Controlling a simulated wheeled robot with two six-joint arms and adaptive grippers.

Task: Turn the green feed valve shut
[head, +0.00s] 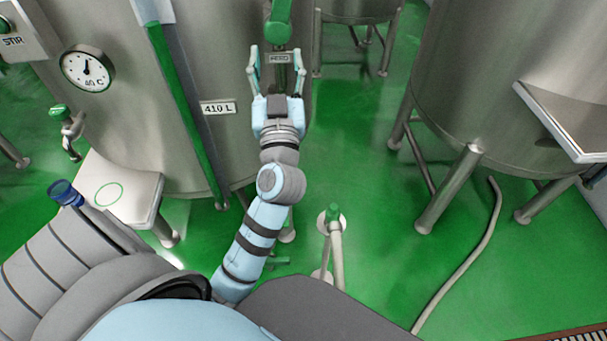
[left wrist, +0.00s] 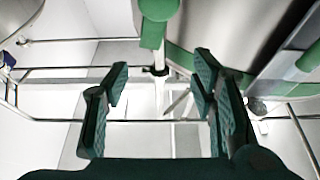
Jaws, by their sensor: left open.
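The green feed valve handle (head: 279,22) is at the top of the head view, beside the large steel tank. A small plate that seems to read FEED (head: 280,58) shows just below it. My left gripper (head: 276,56) is open and empty, with its fingers spread below the handle and pointing towards it. In the left wrist view the green handle (left wrist: 158,10) is at the top edge, beyond and above the open fingers of my left gripper (left wrist: 160,75). I see no contact. My right gripper is not in view.
The steel tank (head: 130,120) carries a dial (head: 87,69), a 410 L plate (head: 217,108) and a tap with a green knob (head: 69,131). A small white-topped stand (head: 112,194) is at left. Another tank (head: 500,80) stands at right. A hose (head: 468,252) lies on the green floor.

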